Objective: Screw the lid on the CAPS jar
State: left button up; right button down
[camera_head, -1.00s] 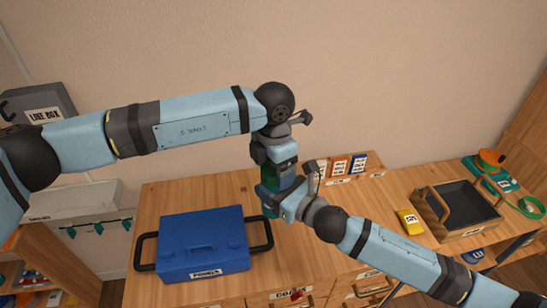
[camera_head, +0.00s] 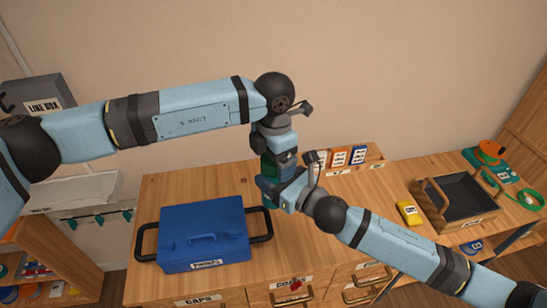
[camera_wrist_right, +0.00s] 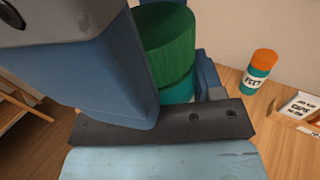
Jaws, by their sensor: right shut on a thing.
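The jar is a teal cylinder that shows low in the right wrist view (camera_wrist_right: 180,90), with a wide green lid (camera_wrist_right: 167,42) directly above it. In the head view the green lid (camera_head: 269,166) is partly covered by my grippers. My right gripper (camera_head: 273,190) is shut on the jar, above the wooden worktop. My left gripper (camera_head: 276,152) reaches down from above at the lid; its fingertips are hidden, so I cannot tell whether it grips the lid. The jar's label is hidden, and I cannot tell how far the lid is threaded.
A blue toolbox (camera_head: 204,239) with dark side handles stands left on the worktop (camera_head: 315,220). A teal bottle with an orange cap (camera_wrist_right: 258,75) stands behind. A yellow box (camera_head: 409,214) and a dark tray (camera_head: 465,197) are at the right. A drawer labelled CAPS (camera_head: 200,300) is at the front.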

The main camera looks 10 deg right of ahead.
pick_arm(q)
jog(key=shift+r, duration=0.1)
notch_tip(320, 180, up, 12)
dwell(0.5)
dwell(0.5)
